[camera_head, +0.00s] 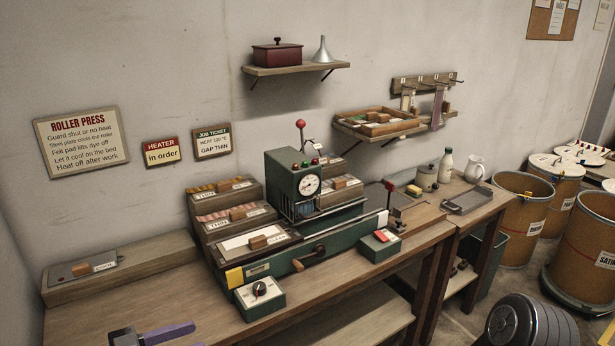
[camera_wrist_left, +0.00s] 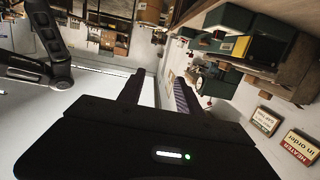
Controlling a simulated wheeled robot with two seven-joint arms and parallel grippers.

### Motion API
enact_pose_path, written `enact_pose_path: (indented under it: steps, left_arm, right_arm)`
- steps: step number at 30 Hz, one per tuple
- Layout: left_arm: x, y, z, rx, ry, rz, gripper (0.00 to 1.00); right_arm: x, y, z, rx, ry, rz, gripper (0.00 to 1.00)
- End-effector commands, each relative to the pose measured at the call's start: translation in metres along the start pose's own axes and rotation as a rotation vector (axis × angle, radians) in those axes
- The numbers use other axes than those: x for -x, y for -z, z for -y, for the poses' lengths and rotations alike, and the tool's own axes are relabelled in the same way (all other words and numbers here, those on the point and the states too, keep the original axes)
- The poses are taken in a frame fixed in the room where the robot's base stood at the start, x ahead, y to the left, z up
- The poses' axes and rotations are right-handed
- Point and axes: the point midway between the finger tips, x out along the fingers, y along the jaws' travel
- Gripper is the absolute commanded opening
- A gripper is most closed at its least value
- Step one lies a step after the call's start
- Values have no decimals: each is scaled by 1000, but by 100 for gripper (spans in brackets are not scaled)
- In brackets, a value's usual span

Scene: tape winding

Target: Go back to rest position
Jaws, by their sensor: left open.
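My left gripper (camera_wrist_left: 158,85) shows its two fingers apart, with nothing between them, in the left wrist view. In the head view, a dark piece and a purple-sided bar of it (camera_head: 168,333) show at the bottom left edge, over the front of the bench. It is apart from the green roller press (camera_head: 296,184), which stands to its right on the bench. My right gripper is not in view.
The wooden bench (camera_head: 150,295) is bare between the left gripper and the press. A control box with a dial (camera_head: 260,297) and a box with a red button (camera_head: 379,244) stand before the press. Drums (camera_head: 520,228) stand at right.

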Motion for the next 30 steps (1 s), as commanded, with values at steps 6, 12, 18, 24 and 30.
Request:
enact_pose_path:
  steps: [6,12,18,24,30]
  left_arm:
    - [-24,-13,14,58,79,-14,42]
    - [-53,-39,29,154,187,-2,42]
    - [-89,-96,33,323,326,83,42]
    - [-121,-214,-24,635,469,372,42]
    - [-108,-312,-140,922,515,764,42]
  right_arm:
    - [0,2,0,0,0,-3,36]
    - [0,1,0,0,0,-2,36]
    - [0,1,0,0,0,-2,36]
    - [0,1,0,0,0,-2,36]
    - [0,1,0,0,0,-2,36]
